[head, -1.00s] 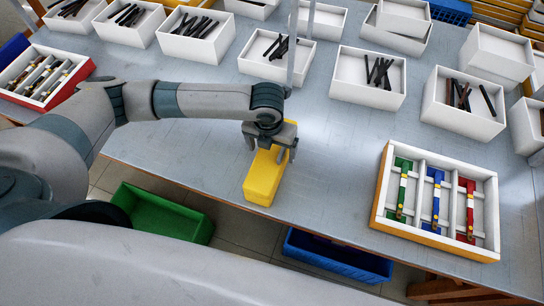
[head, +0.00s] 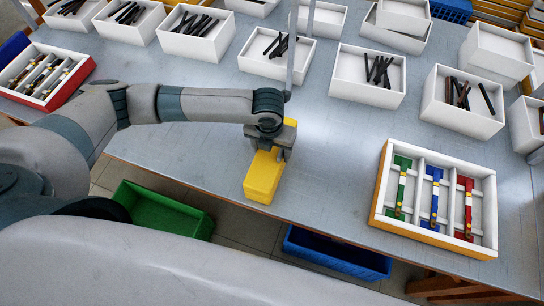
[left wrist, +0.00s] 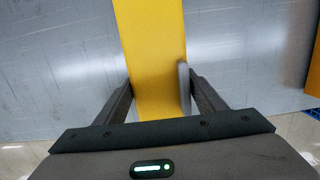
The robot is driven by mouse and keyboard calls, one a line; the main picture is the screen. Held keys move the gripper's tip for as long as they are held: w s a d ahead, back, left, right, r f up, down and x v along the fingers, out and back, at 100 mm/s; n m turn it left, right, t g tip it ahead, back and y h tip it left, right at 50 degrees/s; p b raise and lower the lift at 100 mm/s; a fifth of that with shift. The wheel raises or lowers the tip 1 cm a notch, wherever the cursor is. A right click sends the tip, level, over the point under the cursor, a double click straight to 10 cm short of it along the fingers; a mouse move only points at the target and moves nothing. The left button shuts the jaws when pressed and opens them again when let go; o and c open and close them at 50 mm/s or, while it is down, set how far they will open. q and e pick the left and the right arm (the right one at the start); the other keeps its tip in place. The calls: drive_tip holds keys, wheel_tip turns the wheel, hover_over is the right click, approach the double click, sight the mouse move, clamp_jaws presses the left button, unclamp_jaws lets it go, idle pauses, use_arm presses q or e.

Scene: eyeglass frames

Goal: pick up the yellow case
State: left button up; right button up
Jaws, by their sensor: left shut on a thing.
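The yellow case (head: 264,175) is a long box near the front edge of the table, below my left gripper (head: 267,148) in the head view. In the left wrist view the yellow case (left wrist: 154,55) runs up the middle between the two fingers of my left gripper (left wrist: 160,92). The gripper is shut on the case, with a finger at each side. The gripper covers part of the case's top in the head view. I cannot tell whether the case is clear of the table. My right gripper is not in view.
A tray with green, blue and red pieces (head: 378,205) stands at the right. White boxes of dark frame parts (head: 276,70) line the back. A red tray (head: 82,76) is at the left. Green (head: 160,222) and blue (head: 335,264) bins sit below the front edge.

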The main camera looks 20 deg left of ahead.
use_arm(q)
drive_tip(key=shift+r, duration=0.15)
drive_tip(key=shift+w+r+b, duration=0.1)
drive_tip(key=shift+r+b, duration=0.25)
drive_tip(key=shift+r, duration=0.1)
wheel_tip(320, 180, up, 2)
drive_tip(key=shift+r+b, duration=0.15)
drive_tip(key=shift+b, duration=0.45)
drive_tip(key=d+r+b, duration=0.3)
drive_tip(key=d+r, duration=0.4)
drive_tip(key=d, duration=0.4)
drive_tip(key=shift+w+d+r+b, duration=0.3)
drive_tip(key=shift+w+d+b, duration=0.05)
drive_tip(key=shift+b, duration=0.05)
